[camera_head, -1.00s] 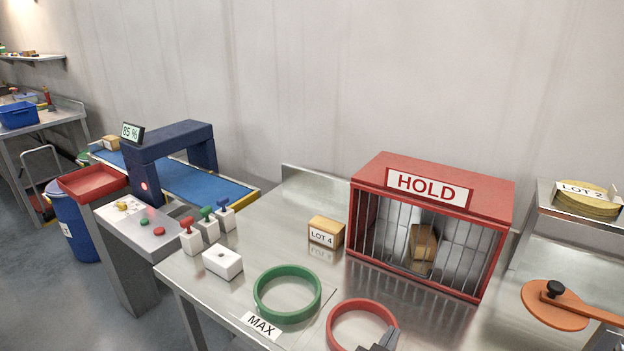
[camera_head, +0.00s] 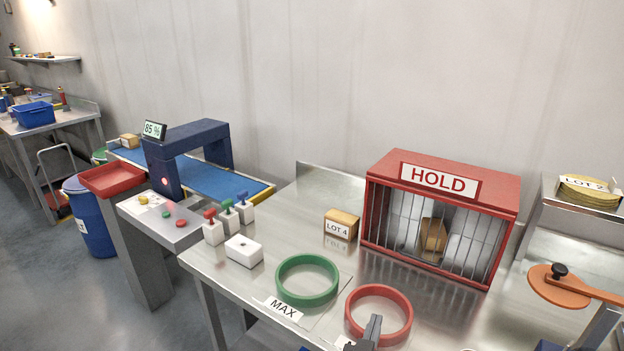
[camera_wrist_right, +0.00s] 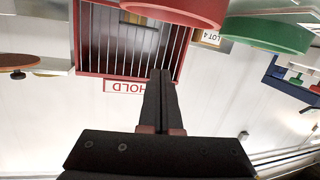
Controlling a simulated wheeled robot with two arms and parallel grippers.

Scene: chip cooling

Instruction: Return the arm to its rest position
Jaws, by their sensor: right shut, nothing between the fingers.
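My right gripper (camera_head: 373,328) shows at the bottom edge in the head view, over the near part of the red ring (camera_head: 402,332). It is shut and empty; in the right wrist view its two dark fingers (camera_wrist_right: 158,75) lie together, with the red HOLD cage (camera_wrist_right: 130,50) beyond them. The rest of my right arm is mostly out of the head view. My left gripper is not in view.
The steel table carries the green ring (camera_head: 307,303) at the MAX label, the LOT 4 box (camera_head: 341,223), the HOLD cage (camera_head: 440,168) with a box inside, and a white block (camera_head: 244,251). An orange paddle (camera_head: 556,286) stands at the right.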

